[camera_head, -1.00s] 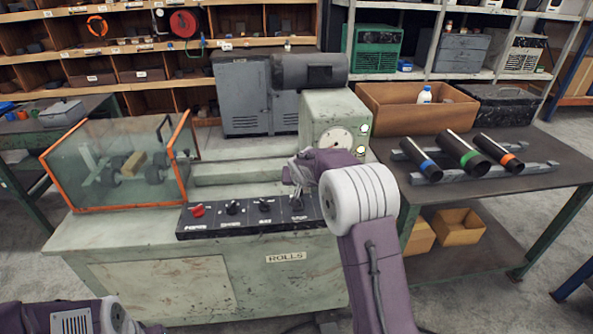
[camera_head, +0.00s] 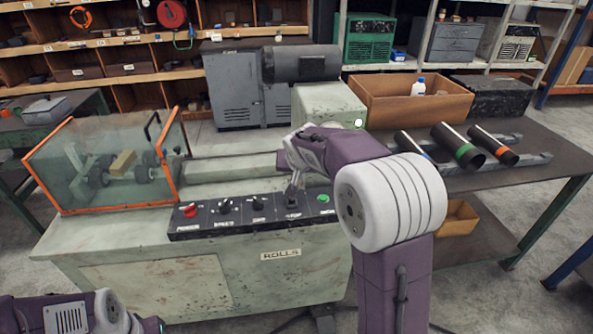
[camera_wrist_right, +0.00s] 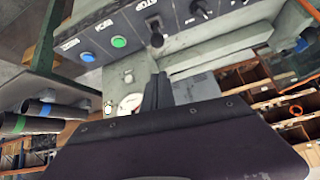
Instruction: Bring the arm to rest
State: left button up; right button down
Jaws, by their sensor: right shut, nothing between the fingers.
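My right gripper (camera_head: 292,198) hangs in front of the machine's black control panel (camera_head: 215,228), close to its right-hand switches. Its fingers (camera_wrist_right: 158,92) are together with nothing between them in the right wrist view. I cannot tell whether the fingertips touch the panel. The panel carries a red knob (camera_head: 191,210), black knobs and a green button (camera_head: 323,198). The right wrist view shows the panel upside down, with a blue button (camera_wrist_right: 88,56) and a green button (camera_wrist_right: 119,41). Part of my left arm shows at the lower left; its gripper is out of view.
The rolling machine (camera_head: 150,275) stands in front, with an orange-framed clear guard (camera_head: 105,165) on its left. At right, a table (camera_head: 535,150) bears three dark banded pipes (camera_head: 457,147) on rails and an open brown box (camera_head: 385,102). Floor shows beyond the table.

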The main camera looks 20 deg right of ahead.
jog(key=s+a+f+n+g+y+p, duration=0.1)
jog(key=s+a+f+g, duration=0.1)
jog(key=s, duration=0.7)
jog(key=s+a+f+n+g+y+p, duration=0.1)
jog(key=s+a+f+n+g+p, duration=0.1)
jog(key=s+f, duration=0.3)
jog(key=s+a+f+n+g+p, duration=0.1)
jog(key=s+a+f, duration=0.3)
jog(key=s, duration=0.9)
jog(key=shift+s+f+g+y, duration=0.2)
jog(key=shift+g+y, duration=0.2)
jog(key=shift+g, duration=0.4)
jog(key=shift+a, duration=0.1)
